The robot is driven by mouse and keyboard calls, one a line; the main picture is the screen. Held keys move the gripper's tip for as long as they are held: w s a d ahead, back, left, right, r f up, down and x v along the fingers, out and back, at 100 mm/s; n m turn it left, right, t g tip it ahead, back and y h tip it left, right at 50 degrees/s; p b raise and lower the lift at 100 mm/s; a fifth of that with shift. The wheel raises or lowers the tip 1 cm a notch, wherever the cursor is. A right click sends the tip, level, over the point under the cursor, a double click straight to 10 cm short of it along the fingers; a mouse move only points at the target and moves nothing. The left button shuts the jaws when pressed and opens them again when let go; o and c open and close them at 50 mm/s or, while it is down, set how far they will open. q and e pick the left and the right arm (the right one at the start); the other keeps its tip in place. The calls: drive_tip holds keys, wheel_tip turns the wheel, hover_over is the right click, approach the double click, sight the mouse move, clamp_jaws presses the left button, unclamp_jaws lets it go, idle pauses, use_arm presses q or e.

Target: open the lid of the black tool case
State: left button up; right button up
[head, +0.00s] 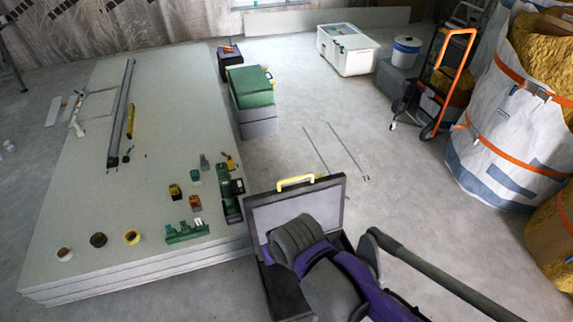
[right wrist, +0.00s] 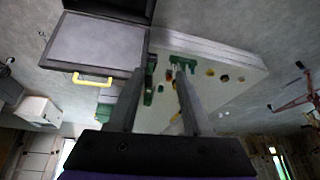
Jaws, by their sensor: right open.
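The black tool case (head: 278,289) stands on the floor at the bottom middle of the head view. Its lid (head: 281,213) is raised, with the grey inner face showing and the yellow handle (head: 296,181) at the top edge. My right arm crosses in front of the case and hides much of its inside. In the right wrist view, my right gripper (right wrist: 160,65) has its two fingers apart with nothing between them. The lid (right wrist: 95,45) and yellow handle (right wrist: 92,79) are left of the fingers there, apart from them. My left gripper is not in view.
A low stack of pale boards (head: 90,190) on the left carries small tools and tape rolls. A green case (head: 250,87) sits on a grey box behind. A dark bar (head: 450,284) slants across the lower right. Open floor lies behind the case.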

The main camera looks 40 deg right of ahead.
drive_tip(key=w+d+r+m+g, duration=0.1)
drive_tip(key=w+d+r+m, duration=0.15)
drive_tip(key=w, duration=0.25)
drive_tip(key=w+d+r+m, duration=0.1)
drive_tip(key=w+d+m, duration=0.2)
drive_tip(key=w, duration=0.3)
drive_tip(key=w+d+f+m+g+b, duration=0.1)
drive_tip(key=w+d+f+m+g, duration=0.3)
drive_tip(key=w+d+m, duration=0.85)
drive_tip(key=w+d+f+m, duration=0.2)
drive_tip(key=w+d+f, duration=0.4)
drive_tip(key=d+f, duration=0.45)
drive_tip(key=f, duration=0.3)
drive_tip(key=d+f, duration=0.1)
drive_tip(key=f, duration=0.1)
drive_tip(key=f+b, duration=0.1)
drive_tip(key=f, duration=0.2)
drive_tip(key=shift+s+d+f, duration=0.1)
drive_tip(key=shift+d+f, duration=0.1)
drive_tip(key=shift+f, duration=0.1)
clamp_jaws()
